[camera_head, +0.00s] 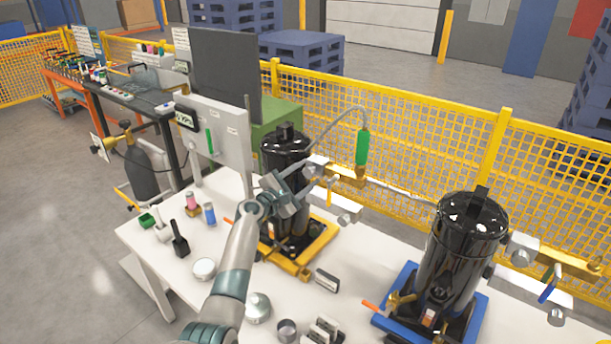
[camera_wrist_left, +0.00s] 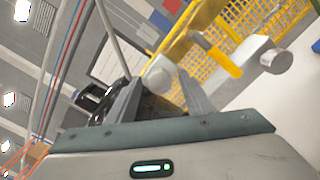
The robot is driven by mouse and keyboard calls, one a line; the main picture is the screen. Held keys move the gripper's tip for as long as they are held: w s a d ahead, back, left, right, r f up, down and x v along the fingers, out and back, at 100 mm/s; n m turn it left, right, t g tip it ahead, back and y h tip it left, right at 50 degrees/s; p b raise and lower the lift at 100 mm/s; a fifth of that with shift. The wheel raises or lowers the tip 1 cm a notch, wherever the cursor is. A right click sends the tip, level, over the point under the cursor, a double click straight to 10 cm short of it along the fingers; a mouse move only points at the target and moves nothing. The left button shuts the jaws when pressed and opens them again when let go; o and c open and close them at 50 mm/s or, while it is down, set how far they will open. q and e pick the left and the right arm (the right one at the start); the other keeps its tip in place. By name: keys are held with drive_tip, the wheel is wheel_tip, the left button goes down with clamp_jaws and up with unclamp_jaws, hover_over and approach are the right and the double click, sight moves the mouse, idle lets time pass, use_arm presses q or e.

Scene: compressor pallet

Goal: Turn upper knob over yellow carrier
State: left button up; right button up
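The upper knob (camera_wrist_left: 159,73) is a pale rounded piece in the left wrist view, between the tips of my left gripper (camera_wrist_left: 160,78). The fingers stand apart on either side of it; I cannot tell whether they touch it. In the head view my left gripper (camera_head: 290,190) is beside the black compressor (camera_head: 286,147) that stands on the yellow carrier (camera_head: 283,260). The knob is hard to make out there, near the pale fittings. A lower silver knob (camera_head: 345,219) sticks out below, also seen in the wrist view (camera_wrist_left: 276,61). My right gripper is not in view.
A yellow lever (camera_wrist_left: 221,58) is close right of the fingers. A green-handled hose tool (camera_head: 362,147) hangs behind. A second black compressor (camera_head: 460,255) stands on a blue carrier (camera_head: 392,320) at right. Cups and small parts lie on the white table (camera_head: 150,244). A yellow mesh fence (camera_head: 420,140) runs behind.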

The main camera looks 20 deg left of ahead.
use_arm(q)
drive_tip(key=shift+s+a, duration=0.25)
drive_tip(key=shift+s, duration=0.45)
drive_tip(key=b+v, duration=0.3)
drive_tip(key=v, duration=1.2)
drive_tip(key=shift+s, duration=0.4)
drive_tip(key=shift+a, duration=0.15)
